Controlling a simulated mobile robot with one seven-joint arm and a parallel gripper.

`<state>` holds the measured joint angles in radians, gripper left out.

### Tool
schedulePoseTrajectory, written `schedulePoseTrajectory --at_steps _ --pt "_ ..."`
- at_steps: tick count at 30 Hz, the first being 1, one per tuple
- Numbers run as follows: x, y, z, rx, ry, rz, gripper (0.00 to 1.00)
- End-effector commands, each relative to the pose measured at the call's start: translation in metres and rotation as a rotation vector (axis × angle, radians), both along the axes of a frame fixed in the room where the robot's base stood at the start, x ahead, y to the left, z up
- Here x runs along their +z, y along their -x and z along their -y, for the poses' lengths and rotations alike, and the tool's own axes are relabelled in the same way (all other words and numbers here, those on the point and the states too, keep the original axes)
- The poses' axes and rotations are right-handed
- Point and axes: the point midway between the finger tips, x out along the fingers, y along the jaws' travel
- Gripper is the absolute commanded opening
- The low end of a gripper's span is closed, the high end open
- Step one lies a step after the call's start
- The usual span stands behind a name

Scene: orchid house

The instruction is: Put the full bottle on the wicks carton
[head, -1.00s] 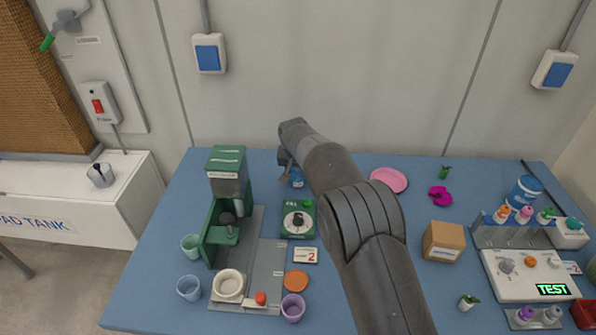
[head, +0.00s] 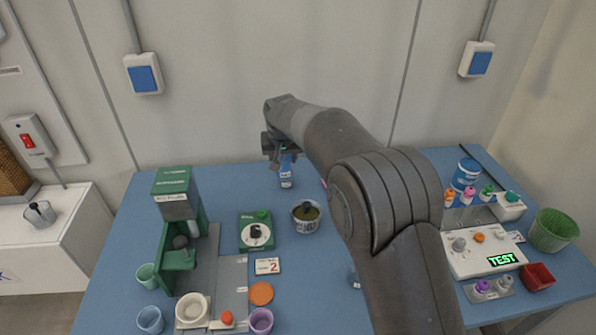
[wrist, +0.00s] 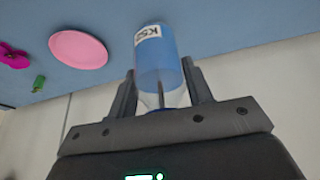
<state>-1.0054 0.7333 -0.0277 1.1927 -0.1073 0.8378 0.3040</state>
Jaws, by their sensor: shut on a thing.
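My gripper (head: 277,155) is shut on a blue bottle (head: 286,178) with a white label, near the back of the table. In the wrist view the bottle (wrist: 160,60) stands between the two fingers, and its label shows part of some lettering. Most of its body looks blue, with a clear part near the fingers. The wicks carton is not visible now; my arm covers the area right of the table's middle. A small blue thing with a white label (head: 354,279) shows partly beside my arm; I cannot tell what it is.
A pot with dark contents (head: 305,217) stands just in front of the bottle. The green FILL box (head: 256,231) and green dispenser (head: 175,215) are to the left. The TEST console (head: 485,252) is at right. A pink plate (wrist: 78,49) shows in the wrist view.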

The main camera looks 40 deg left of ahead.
Motion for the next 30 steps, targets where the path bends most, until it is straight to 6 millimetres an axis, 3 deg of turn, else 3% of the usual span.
schedulePoseTrajectory --at_steps 7,11,14,21,30 --pt "0.006 -0.007 0.012 -0.01 0.001 0.002 0.2" --pt "0.019 -0.025 0.045 -0.046 0.006 0.011 0.2" --pt "0.033 -0.044 0.087 -0.089 0.011 0.019 0.2" --pt "0.065 -0.078 0.21 -0.218 0.021 0.027 0.2" --pt "0.088 -0.079 0.369 -0.388 0.015 0.019 0.2"
